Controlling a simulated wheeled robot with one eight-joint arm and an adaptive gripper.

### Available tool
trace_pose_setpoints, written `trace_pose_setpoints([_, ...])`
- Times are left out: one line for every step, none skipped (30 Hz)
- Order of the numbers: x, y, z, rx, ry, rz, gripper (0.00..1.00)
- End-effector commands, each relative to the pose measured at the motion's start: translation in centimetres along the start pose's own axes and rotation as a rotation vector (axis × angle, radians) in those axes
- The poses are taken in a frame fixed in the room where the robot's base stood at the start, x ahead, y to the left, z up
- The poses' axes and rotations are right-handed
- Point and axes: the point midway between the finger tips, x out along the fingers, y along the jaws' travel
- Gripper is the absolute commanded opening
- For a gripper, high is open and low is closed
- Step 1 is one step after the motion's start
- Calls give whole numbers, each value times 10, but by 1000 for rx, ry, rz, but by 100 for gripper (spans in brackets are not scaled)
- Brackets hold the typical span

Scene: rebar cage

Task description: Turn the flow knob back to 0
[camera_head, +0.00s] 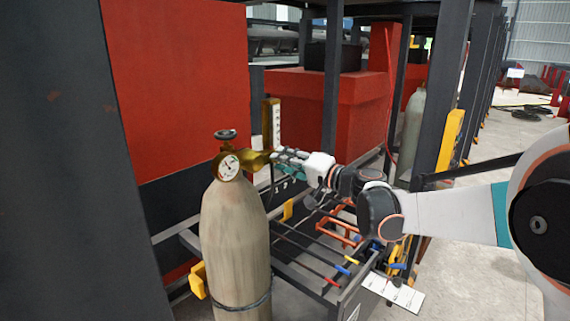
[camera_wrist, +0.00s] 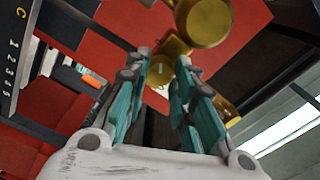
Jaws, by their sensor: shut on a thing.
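A grey gas cylinder (camera_head: 236,240) stands upright at the left centre of the head view. On its top are a dark handwheel (camera_head: 226,134), a round white-faced gauge (camera_head: 229,166) and a brass regulator body (camera_head: 257,160). My gripper (camera_head: 276,156) reaches in from the right at the brass fitting. In the wrist view its teal-sided fingers (camera_wrist: 162,62) are closed on a small brass piece, the flow knob (camera_wrist: 172,47), mostly hidden between the tips. A larger round brass part (camera_wrist: 205,20) is just above. I cannot read the knob's setting.
Dark frame posts (camera_head: 333,85) and red panels (camera_head: 175,70) surround the cylinder. Below my arm is a rack with several coloured-tipped rods (camera_head: 315,262).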

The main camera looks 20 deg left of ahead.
Motion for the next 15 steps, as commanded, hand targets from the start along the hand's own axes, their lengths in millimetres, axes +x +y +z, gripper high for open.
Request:
trace_pose_setpoints([0, 2, 2, -30, -2, 2, 0])
trace_pose_setpoints([0, 2, 2, -46, -2, 2, 0])
trace_pose_setpoints([0, 2, 2, -67, -3, 2, 0])
trace_pose_setpoints([0, 2, 2, -82, -3, 2, 0])
trace_pose_setpoints([0, 2, 2, -95, -3, 2, 0])
trace_pose_setpoints([0, 2, 2, -112, -3, 2, 0])
trace_pose_setpoints([0, 1, 2, -122, -3, 2, 0])
trace_pose_setpoints([0, 1, 2, -131, -3, 2, 0])
trace_pose_setpoints([0, 1, 2, -144, -3, 2, 0])
trace_pose_setpoints([0, 1, 2, -150, -3, 2, 0])
trace_pose_setpoints([0, 1, 2, -156, -3, 2, 0])
trace_pose_setpoints([0, 1, 2, -164, -3, 2, 0])
trace_pose_setpoints([0, 1, 2, -168, -3, 2, 0])
trace_pose_setpoints([0, 1, 2, -172, -3, 2, 0])
trace_pose_setpoints([0, 1, 2, -176, -3, 2, 0])
